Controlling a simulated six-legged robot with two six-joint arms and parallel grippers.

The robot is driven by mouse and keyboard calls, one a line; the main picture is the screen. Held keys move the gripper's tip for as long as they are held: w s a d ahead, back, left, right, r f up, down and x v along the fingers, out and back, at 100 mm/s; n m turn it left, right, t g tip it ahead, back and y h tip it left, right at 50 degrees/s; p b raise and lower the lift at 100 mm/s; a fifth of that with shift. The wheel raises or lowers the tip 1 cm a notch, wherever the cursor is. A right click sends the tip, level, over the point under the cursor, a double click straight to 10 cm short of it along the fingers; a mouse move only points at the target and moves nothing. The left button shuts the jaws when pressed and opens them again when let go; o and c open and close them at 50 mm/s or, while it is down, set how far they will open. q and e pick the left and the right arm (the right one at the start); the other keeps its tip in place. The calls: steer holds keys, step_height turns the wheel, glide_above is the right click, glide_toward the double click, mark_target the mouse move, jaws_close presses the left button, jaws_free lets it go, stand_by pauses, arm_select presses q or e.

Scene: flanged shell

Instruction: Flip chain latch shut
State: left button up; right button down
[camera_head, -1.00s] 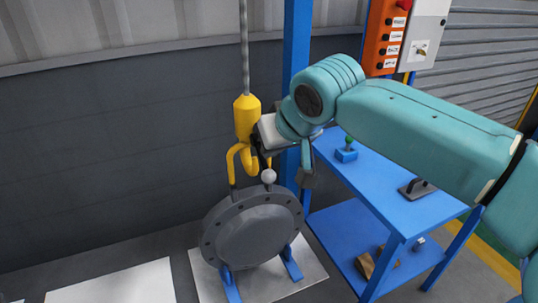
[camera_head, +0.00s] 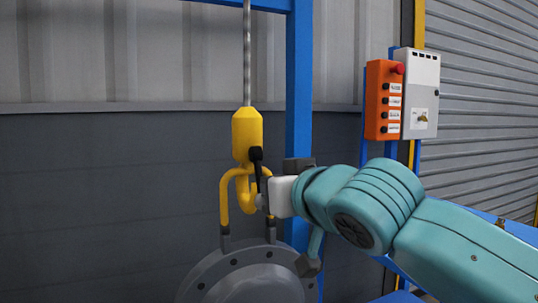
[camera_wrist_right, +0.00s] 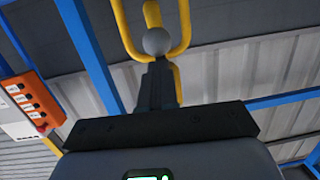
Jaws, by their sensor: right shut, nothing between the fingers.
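A yellow hook block (camera_head: 247,132) hangs on a grey cable or chain. Yellow loops (camera_head: 225,200) come down from it to the grey flanged shell (camera_head: 215,275). A grey ball (camera_wrist_right: 157,41) shows at the fingertips (camera_wrist_right: 157,88) in the wrist view, in front of the yellow loops (camera_wrist_right: 130,30). I cannot tell whether it touches them. My left gripper is not in view.
A blue post (camera_head: 298,90) stands close behind my right wrist. An orange button box (camera_head: 383,100) and a grey cabinet (camera_head: 421,90) are farther right. The space left of the hook, before the dark wall (camera_head: 100,200), is clear.

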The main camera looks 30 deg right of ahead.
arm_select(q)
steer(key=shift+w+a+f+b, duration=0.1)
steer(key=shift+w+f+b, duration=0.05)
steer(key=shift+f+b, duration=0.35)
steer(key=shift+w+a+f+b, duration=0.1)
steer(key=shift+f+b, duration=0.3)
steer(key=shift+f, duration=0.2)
arm_select(e)
steer(key=shift+w+d+f, duration=0.1)
steer(key=shift+w+f, duration=1.2)
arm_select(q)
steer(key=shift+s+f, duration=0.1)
arm_select(e)
steer(key=shift+f, duration=0.15)
